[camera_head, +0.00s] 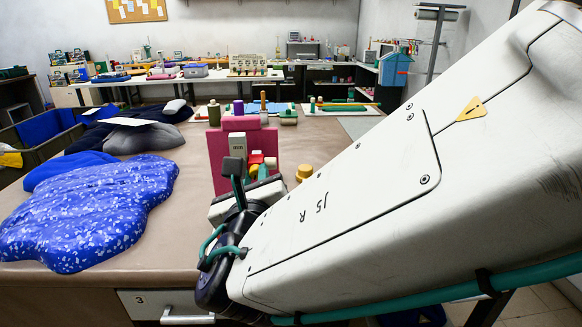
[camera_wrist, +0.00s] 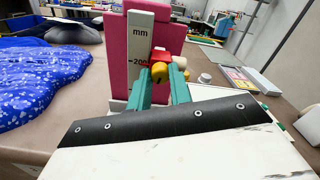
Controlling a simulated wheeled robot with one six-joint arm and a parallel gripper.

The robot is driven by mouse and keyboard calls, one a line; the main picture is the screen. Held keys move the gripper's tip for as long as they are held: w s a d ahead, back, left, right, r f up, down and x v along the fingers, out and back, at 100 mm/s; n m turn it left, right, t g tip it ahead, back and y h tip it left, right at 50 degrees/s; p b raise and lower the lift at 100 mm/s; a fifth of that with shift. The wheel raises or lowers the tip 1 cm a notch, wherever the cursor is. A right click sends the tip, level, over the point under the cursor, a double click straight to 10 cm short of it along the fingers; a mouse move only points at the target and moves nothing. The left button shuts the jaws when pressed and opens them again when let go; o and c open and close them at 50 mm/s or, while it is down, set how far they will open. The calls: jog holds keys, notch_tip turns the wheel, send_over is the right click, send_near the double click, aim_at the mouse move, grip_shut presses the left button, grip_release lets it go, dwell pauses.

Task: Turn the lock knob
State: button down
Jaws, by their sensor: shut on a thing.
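A pink upright board (camera_wrist: 117,60), also in the head view (camera_head: 222,160), stands on the brown table. A grey scale (camera_wrist: 140,48) marked "mm" and "200" rises in front of it; it also shows in the head view (camera_head: 238,147). A red piece (camera_wrist: 160,57) sits right of the scale, with a yellow knob (camera_wrist: 158,72) just below it in the wrist view. My gripper (camera_wrist: 160,84) has its teal fingers on either side of the yellow knob and is shut on it. The fingers' contact with the knob is partly hidden. In the head view my arm hides much of the gripper.
A blue speckled bag (camera_head: 85,210) lies on the brown table (camera_head: 195,222) at the left, with dark bundles behind it. A yellow cylinder (camera_head: 305,172) stands right of the board. Spools and a mat lie at the table's back. A drawer handle (camera_head: 187,317) juts out at the front.

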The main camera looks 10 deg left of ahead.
jog(key=shift+n, duration=1.2)
jog(key=c, duration=1.3)
grip_release()
jog(key=shift+s, duration=0.1)
jog(key=v, duration=0.7)
jog(key=shift+s+d, duration=0.1)
jog(key=shift+s, duration=0.25)
